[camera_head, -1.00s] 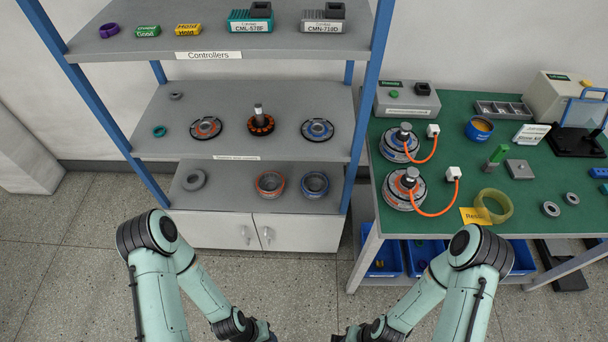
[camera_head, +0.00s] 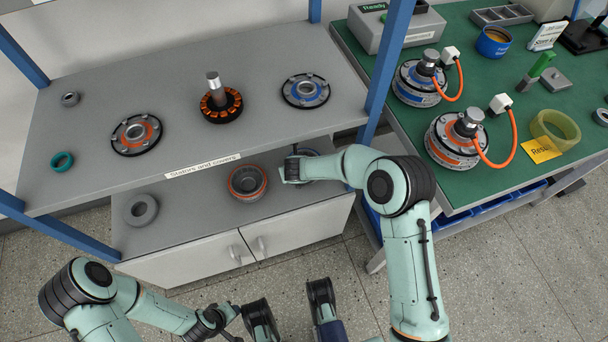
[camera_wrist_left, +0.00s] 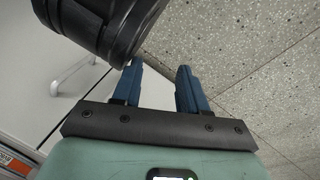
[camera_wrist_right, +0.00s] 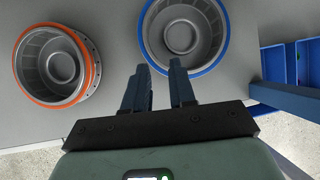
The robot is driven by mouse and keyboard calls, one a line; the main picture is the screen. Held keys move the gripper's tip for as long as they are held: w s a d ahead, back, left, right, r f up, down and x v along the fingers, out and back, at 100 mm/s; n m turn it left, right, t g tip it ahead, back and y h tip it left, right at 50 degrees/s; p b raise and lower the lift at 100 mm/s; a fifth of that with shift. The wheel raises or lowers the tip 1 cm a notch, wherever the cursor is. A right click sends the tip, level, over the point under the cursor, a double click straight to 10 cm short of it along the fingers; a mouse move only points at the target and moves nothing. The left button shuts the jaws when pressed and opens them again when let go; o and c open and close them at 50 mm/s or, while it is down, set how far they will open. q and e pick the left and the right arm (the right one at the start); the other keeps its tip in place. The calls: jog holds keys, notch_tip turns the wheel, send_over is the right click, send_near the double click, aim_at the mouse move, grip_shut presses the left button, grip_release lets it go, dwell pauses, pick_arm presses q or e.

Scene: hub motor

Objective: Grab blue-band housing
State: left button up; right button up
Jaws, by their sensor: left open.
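The blue-band housing (camera_wrist_right: 183,25) is a grey hollow round part with a blue rim, on the lower shelf. In the right wrist view it lies just ahead of my right gripper (camera_wrist_right: 157,66), whose open fingertips overlap its near rim on the picture's left side. I cannot tell whether they touch it. In the head view my right arm reaches in under the middle shelf and covers most of this housing; its hand (camera_head: 292,168) shows there. My left gripper (camera_wrist_left: 160,66) is open and empty, low in front of the cabinet above the floor.
The orange-band housing (camera_wrist_right: 58,62) stands left of the blue-band one, and a plain grey ring (camera_head: 141,209) is further left. The middle shelf (camera_head: 90,120) overhangs, holding stators and covers. A blue post (camera_head: 385,75) and the green workbench (camera_head: 465,190) are to the right.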

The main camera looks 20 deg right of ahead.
jog(key=shift+w+a+r+m, duration=0.1)
jog(key=shift+w+a+m, duration=0.15)
jog(key=shift+w+m, duration=0.15)
jog(key=shift+w+a+r+m, duration=0.1)
jog(key=shift+w+a+m, duration=0.15)
jog(key=shift+w, duration=0.25)
jog(key=shift+w+a+f+m+b, duration=0.1)
jog(key=shift+w+m+b, duration=0.15)
jog(key=shift+w+b, duration=0.1)
jog(key=b+x, duration=0.1)
jog(key=x, duration=0.3)
jog(key=b+x, duration=0.1)
jog(key=shift+w+a+f+b, duration=0.2)
jog(key=shift+f+b, duration=0.1)
jog(key=shift+f, duration=0.1)
jog(key=shift+w+d+f, duration=0.1)
jog(key=shift+w+f, duration=0.15)
jog(key=shift+f, duration=0.05)
pick_arm(q)
jog(key=s+a+f+g, duration=0.1)
jog(key=s+f+g, duration=0.1)
jog(key=s+f, duration=0.3)
jog(key=shift+a+f, duration=0.15)
jog(key=shift+a, duration=0.1)
pick_arm(e)
grip_shut()
